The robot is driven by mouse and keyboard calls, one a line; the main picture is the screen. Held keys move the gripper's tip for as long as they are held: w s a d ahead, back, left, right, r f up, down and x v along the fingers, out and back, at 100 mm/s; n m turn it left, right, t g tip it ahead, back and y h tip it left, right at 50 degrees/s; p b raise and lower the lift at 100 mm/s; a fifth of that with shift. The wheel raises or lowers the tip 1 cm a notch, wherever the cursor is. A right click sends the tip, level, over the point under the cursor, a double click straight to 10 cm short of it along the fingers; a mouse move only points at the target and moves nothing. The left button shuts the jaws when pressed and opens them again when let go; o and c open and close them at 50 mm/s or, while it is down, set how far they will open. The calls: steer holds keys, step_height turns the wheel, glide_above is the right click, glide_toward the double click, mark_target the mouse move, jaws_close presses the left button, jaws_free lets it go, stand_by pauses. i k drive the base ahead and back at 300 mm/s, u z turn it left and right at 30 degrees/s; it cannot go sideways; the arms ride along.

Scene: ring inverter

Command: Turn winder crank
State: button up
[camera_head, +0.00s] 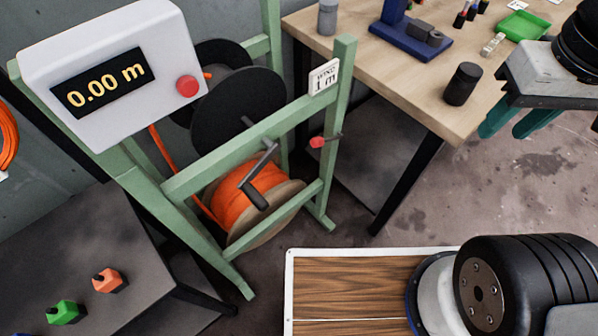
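The winder (225,168) is a green frame standing on the floor at the centre left. Its dark crank (258,174) sticks out from the front, with a black grip at the lower end. An orange cable spool (272,192) sits behind the crank, low in the frame. A white display box (112,72) on top reads 0.00 m and has a red button (187,86). My gripper (512,126) is at the upper right, well away from the crank, with teal fingers pointing down-left. The fingers show a gap and nothing between them.
A wooden workbench (400,75) at the upper right holds a black cylinder (462,84), a blue stand (410,34) and a green tray (523,25). A dark table (90,250) at lower left carries green (66,312) and orange (109,280) blocks. A red-tipped lever (318,142) juts from the winder.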

mark_target(241, 95)
steer(key=z, duration=0.05)
steer(key=k, duration=0.9)
steer(key=u, duration=1.85)
